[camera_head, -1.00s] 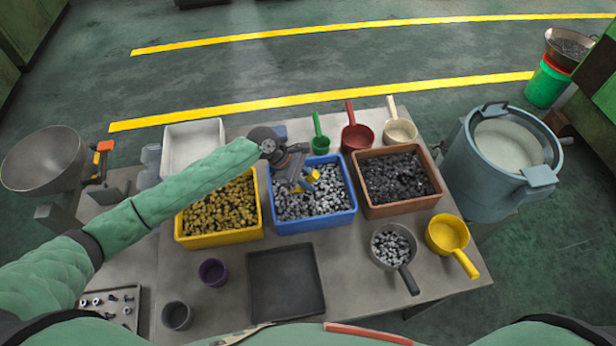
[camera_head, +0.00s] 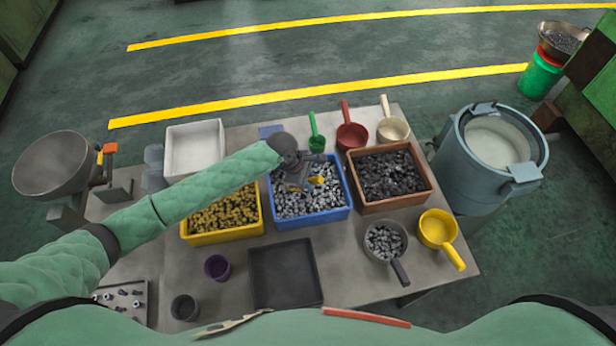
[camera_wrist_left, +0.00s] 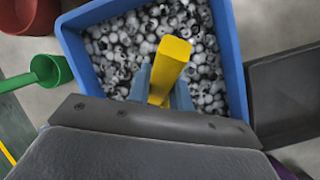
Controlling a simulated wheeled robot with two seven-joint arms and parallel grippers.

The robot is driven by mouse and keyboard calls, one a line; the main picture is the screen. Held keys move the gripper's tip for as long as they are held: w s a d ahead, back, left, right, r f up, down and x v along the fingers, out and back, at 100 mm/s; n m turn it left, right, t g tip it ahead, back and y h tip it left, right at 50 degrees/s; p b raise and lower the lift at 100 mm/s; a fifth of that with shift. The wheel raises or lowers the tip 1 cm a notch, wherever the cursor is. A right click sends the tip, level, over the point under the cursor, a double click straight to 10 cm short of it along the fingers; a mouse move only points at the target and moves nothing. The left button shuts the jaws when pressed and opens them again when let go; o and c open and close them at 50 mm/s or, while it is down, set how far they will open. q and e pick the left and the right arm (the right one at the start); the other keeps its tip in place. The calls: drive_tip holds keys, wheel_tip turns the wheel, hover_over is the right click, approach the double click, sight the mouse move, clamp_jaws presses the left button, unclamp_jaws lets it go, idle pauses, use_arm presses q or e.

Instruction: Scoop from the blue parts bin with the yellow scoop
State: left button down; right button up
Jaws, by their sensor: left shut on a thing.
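The blue parts bin (camera_head: 318,220), full of grey-white metal parts, stands in the middle of the table; its rim (camera_wrist_left: 236,70) also shows in the left wrist view. My left gripper (camera_head: 300,182) is inside the bin's outline, low over the parts. It is shut on the yellow scoop, whose yellow handle (camera_wrist_left: 172,62) sticks out between the fingers in the left wrist view. The scoop's bowl is hidden, so I cannot tell what it holds or how deep it sits. My right gripper is not in view.
A yellow bin (camera_head: 225,236) stands left and a brown bin (camera_head: 400,204) right of the blue bin. A black tray (camera_head: 287,306) lies in front. Another yellow dipper (camera_head: 437,229) and a grey pan with parts (camera_head: 400,272) stand at right. Green (camera_head: 316,143) and red (camera_head: 351,137) scoops stand behind.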

use_arm(q)
drive_tip(key=shift+s+d+r+t+y, duration=0.15)
drive_tip(key=shift+d+r+y, duration=0.15)
drive_tip(key=shift+r, duration=1.4)
drive_tip(key=shift+s+d+r+t+y, duration=0.1)
drive_tip(key=shift+d+r+t+y, duration=0.2)
drive_tip(key=shift+r, duration=1.4)
drive_tip(key=shift+s+d+r+t+y, duration=0.15)
drive_tip(key=shift+r+y, duration=0.25)
drive_tip(key=shift+r, duration=1.3)
